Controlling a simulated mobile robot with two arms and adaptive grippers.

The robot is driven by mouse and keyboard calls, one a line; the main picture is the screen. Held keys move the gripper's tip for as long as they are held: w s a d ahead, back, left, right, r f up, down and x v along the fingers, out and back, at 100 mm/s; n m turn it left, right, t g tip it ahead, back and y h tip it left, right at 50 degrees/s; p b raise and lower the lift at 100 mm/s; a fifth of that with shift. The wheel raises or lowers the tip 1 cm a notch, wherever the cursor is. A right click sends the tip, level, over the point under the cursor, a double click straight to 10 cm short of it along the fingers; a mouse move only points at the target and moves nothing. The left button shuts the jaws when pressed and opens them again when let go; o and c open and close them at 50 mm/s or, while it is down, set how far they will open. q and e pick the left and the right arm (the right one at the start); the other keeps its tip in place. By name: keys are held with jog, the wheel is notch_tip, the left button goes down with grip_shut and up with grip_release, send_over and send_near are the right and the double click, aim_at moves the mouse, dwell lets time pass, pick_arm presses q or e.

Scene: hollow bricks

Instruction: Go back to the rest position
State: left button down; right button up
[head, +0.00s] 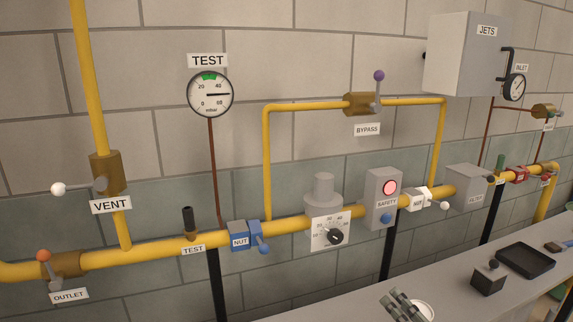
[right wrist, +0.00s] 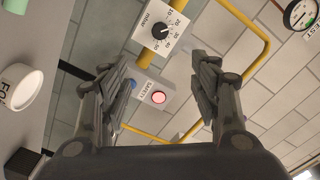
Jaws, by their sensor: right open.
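My right gripper (head: 403,306) shows at the bottom edge of the head view, above the grey bench top and in front of the yellow pipe line. In the right wrist view its two dark fingers (right wrist: 162,72) stand wide apart with nothing between them. Beyond the fingers are the regulator's dial plate (right wrist: 162,30) and the safety box with a lit red button (right wrist: 158,97); the gripper looks clear of both. My left gripper is in neither view.
The grey bench (head: 350,300) runs along the lower right, bearing a black tray (head: 524,260) and a dark block (head: 488,280). A white round container (right wrist: 20,92) is beside the gripper.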

jog(key=s+a+f+n+g+h, duration=0.1)
jog(key=s+a+f+n+g, duration=0.55)
jog(key=s+f, duration=0.55)
jog(key=s+d+f+n+g+h, duration=0.1)
jog(key=s+f+g+h, duration=0.2)
jog(key=s, duration=0.6)
jog(key=s+d+f+n+g+h, duration=0.2)
jog(key=s+f+g, duration=0.2)
jog(key=s, duration=0.4)
notch_tip(320, 180, down, 27)
jog(key=s+g, duration=0.1)
jog(key=s, duration=0.1)
jog(key=s+d+f+g, duration=0.1)
jog(key=s+d+f, duration=0.1)
jog(key=s+f, duration=1.3)
jog(key=shift+s+d+f, duration=0.2)
jog(key=shift+s+d, duration=0.05)
jog(key=shift+s, duration=0.65)
